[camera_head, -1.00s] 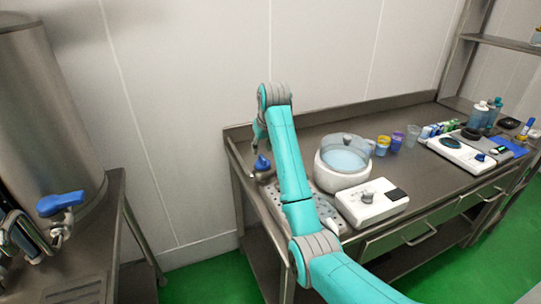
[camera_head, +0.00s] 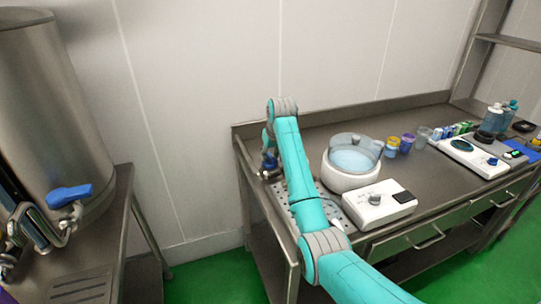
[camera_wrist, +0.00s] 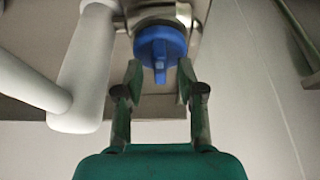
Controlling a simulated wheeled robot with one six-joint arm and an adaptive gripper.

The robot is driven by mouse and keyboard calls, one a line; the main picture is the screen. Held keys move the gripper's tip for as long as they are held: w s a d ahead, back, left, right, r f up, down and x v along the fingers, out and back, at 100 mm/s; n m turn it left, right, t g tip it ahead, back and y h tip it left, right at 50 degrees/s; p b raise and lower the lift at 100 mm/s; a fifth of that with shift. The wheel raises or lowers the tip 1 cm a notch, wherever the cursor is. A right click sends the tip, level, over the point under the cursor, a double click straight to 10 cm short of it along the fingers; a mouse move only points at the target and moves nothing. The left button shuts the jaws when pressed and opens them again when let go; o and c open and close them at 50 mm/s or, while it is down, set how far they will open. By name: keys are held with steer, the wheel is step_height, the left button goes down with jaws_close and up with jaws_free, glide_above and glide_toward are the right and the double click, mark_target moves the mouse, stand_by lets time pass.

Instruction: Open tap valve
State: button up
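The valve's blue round knob (camera_wrist: 160,44) with a raised bar is in the upper middle of the wrist view, on a metal body. My gripper (camera_wrist: 160,76) is open, with one fingertip at each side of the knob's lower part. A small gap seems to show on both sides, and contact cannot be told. In the head view the blue knob (camera_head: 269,160) shows small at the left end of the steel table, largely hidden by my arm's end. A second blue handle (camera_head: 69,195) is on the tap of the steel tank at the far left.
A thick white pipe-like part (camera_wrist: 82,70) stands close left of my gripper. On the steel table (camera_head: 318,128), a white round-based bath (camera_head: 350,165) and a white device with a knob (camera_head: 379,206) stand right of my arm. Cups and instruments stand further right.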

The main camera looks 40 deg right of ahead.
steer(key=shift+w+f, duration=0.1)
steer(key=shift+f, duration=0.15)
jaws_close()
steer(key=shift+n, duration=0.3)
steer(key=n+y, duration=0.2)
steer(key=n, duration=0.3)
steer(key=shift+d, duration=0.2)
steer(key=n+y, duration=0.1)
steer(key=n, duration=0.2)
steer(key=n+y, duration=0.1)
steer(key=n, duration=0.2)
steer(key=shift+g, duration=0.4)
